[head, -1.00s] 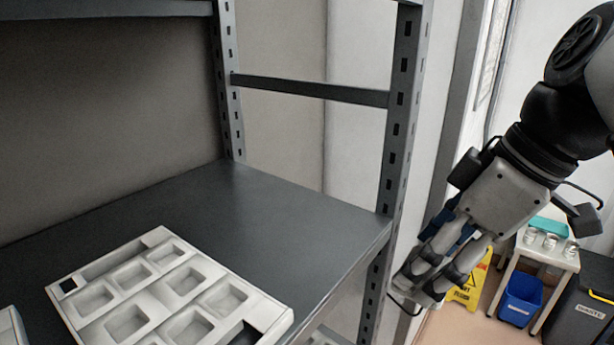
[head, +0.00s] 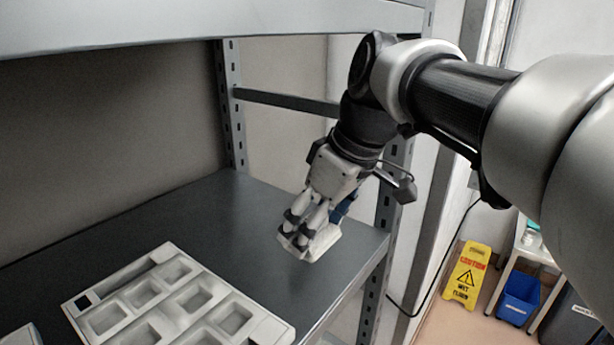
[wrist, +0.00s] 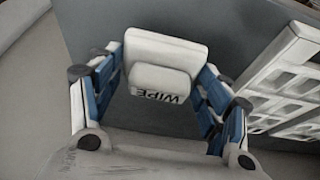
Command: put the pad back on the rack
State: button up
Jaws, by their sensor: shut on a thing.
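The pad (wrist: 165,50) is white with a raised block marked "WIPE". It is between my gripper's blue-lined fingers in the wrist view. In the head view my gripper (head: 300,232) points down over the right part of the grey rack shelf (head: 200,215), shut on the pad (head: 322,243). The pad is low over the shelf near its right end; I cannot tell whether it touches the surface. My fingers partly hide it in the head view.
A pale moulded tray with several square pockets (head: 262,333) lies on the shelf to the left of my gripper. A rack upright (head: 386,210) stands close on the right. A yellow wet-floor sign (head: 466,275) and a blue bin (head: 519,299) are on the floor beyond.

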aim_at(319, 233)
jog(key=shift+f, duration=1.6)
jog(key=shift+s+f, duration=0.1)
jog(key=shift+f, duration=0.05)
jog(key=o, duration=0.9)
jog(key=shift+o, duration=0.2)
jog(key=shift+d+r, duration=0.15)
jog(key=shift+r, duration=0.35)
jog(key=v, duration=1.1)
jog(key=s+d+f+m+t+h, duration=0.1)
jog(key=s+d+f+m, duration=0.3)
jog(key=s+f, duration=0.4)
jog(key=s+d+f+m+t+h, duration=0.1)
jog(key=s+d+f+m+h, duration=0.1)
jog(key=s+d+f+m, duration=0.3)
jog(key=s+f+m, duration=0.1)
jog(key=s+f, duration=0.3)
jog(key=f, duration=0.4)
jog(key=shift+h+p, duration=0.3)
jog(key=shift+p, duration=0.05)
